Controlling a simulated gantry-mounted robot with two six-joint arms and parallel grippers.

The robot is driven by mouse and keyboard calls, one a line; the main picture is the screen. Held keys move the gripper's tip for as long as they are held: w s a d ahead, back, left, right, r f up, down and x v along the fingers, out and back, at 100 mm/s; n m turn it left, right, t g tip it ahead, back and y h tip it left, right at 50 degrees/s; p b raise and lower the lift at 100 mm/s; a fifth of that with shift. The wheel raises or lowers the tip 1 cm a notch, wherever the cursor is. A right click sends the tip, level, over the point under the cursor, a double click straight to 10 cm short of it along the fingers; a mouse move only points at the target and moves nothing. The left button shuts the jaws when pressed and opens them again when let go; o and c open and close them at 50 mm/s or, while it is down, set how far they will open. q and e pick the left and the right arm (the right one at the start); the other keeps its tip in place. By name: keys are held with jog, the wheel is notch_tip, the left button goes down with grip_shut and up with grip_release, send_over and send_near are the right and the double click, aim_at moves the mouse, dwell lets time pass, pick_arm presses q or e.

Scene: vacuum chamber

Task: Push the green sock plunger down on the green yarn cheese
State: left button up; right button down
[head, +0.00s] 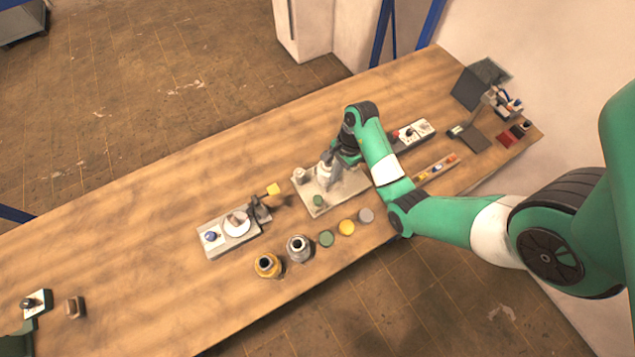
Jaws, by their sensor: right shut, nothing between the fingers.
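My right gripper (331,160) is shut and empty. It points down over a pale plate (316,208) in the middle of the table, close to a whitish upright part (324,173). A small green round piece (318,201) sits at the plate's near left corner. A green disc (326,238) lies on the table in front of the plate. I cannot tell which green piece is the sock plunger and which is the yarn cheese. My left gripper is not in view.
A yellow disc (346,227) and a grey disc (366,215) lie beside the green one. Yellow (267,265) and grey (299,248) jars stand left of them. A device with a white dial (236,222) stands left of the plate. The table's left half is mostly clear.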

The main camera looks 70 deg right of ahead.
pick_arm(q)
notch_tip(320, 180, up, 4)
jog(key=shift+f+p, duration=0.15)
jog(key=shift+p, duration=0.9)
pick_arm(e)
jog(key=v, duration=0.3)
jog(key=shift+r, duration=0.35)
